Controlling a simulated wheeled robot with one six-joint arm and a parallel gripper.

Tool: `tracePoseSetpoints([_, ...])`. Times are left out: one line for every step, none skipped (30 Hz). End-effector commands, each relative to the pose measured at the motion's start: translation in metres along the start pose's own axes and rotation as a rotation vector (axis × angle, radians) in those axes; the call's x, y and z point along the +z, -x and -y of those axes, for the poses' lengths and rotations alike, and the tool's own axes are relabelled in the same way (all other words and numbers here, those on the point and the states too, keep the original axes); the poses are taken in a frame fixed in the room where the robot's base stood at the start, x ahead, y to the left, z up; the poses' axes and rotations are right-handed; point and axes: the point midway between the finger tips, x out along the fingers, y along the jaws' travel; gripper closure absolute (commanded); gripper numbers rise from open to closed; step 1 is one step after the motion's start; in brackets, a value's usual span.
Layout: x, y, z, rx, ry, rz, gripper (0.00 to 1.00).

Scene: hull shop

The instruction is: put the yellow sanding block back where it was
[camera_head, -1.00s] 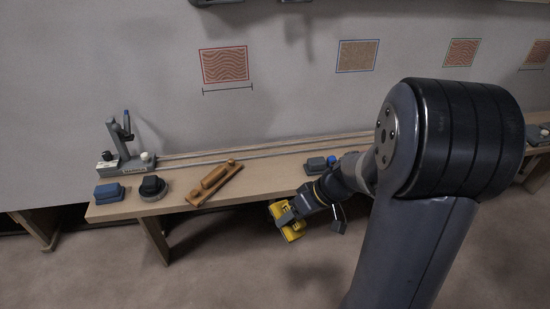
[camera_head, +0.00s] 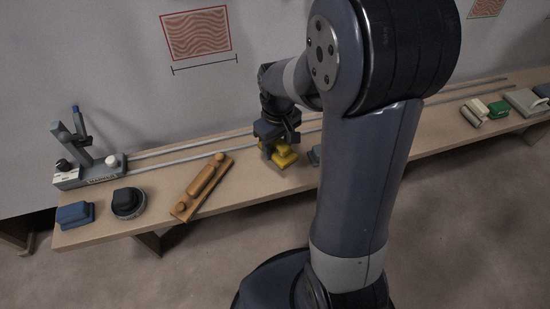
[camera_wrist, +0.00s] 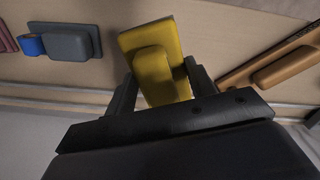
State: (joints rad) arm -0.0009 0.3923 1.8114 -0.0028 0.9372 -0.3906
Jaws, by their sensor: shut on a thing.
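The yellow sanding block (camera_head: 284,156) is at the bench, right of the long wooden sanding board (camera_head: 203,187). In the wrist view the yellow block (camera_wrist: 155,65) sits between the two fingers of my gripper (camera_wrist: 162,88), which are shut on its raised grip part. In the head view my gripper (camera_head: 279,147) comes down from above. Whether the block touches the bench top or hangs just above it I cannot tell.
The bench (camera_head: 150,222) also holds a blue-grey block (camera_head: 75,215), a round dark sander (camera_head: 128,202) and a clamp-like tool (camera_head: 85,160) at the left. A grey block with a blue roll (camera_wrist: 32,44) lies beside my gripper. Green and grey blocks (camera_head: 498,109) lie far right.

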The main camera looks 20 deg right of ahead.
Motion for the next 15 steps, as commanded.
tracePoseSetpoints([0.001, -0.015, 0.000, -0.002, 0.000, 0.004, 0.68])
tracePoseSetpoints([0.000, -0.020, 0.000, -0.002, 0.000, 0.003, 0.68])
tracePoseSetpoints([0.000, -0.026, 0.000, -0.002, 0.000, 0.002, 0.68])
tracePoseSetpoints([0.000, -0.029, 0.000, -0.002, 0.000, 0.002, 0.68])
tracePoseSetpoints([0.000, -0.032, 0.000, -0.002, 0.000, 0.001, 0.68])
tracePoseSetpoints([0.000, -0.035, 0.000, -0.002, 0.000, 0.000, 0.68])
tracePoseSetpoints([0.000, -0.036, 0.000, -0.002, 0.000, 0.001, 0.68])
tracePoseSetpoints([0.000, -0.038, 0.000, -0.002, 0.000, 0.001, 0.68])
tracePoseSetpoints([0.000, -0.041, 0.000, -0.002, 0.000, 0.000, 0.68])
tracePoseSetpoints([0.000, -0.044, 0.000, -0.002, 0.000, 0.000, 0.68])
tracePoseSetpoints([0.000, -0.047, 0.000, -0.002, 0.000, 0.000, 0.68])
tracePoseSetpoints([0.001, -0.053, 0.000, -0.003, 0.000, 0.002, 0.68])
tracePoseSetpoints([0.001, -0.058, 0.000, -0.003, 0.000, 0.003, 0.68])
tracePoseSetpoints([0.000, -0.063, 0.000, -0.003, 0.000, 0.002, 0.68])
tracePoseSetpoints([0.000, -0.069, 0.000, -0.003, 0.000, 0.001, 0.68])
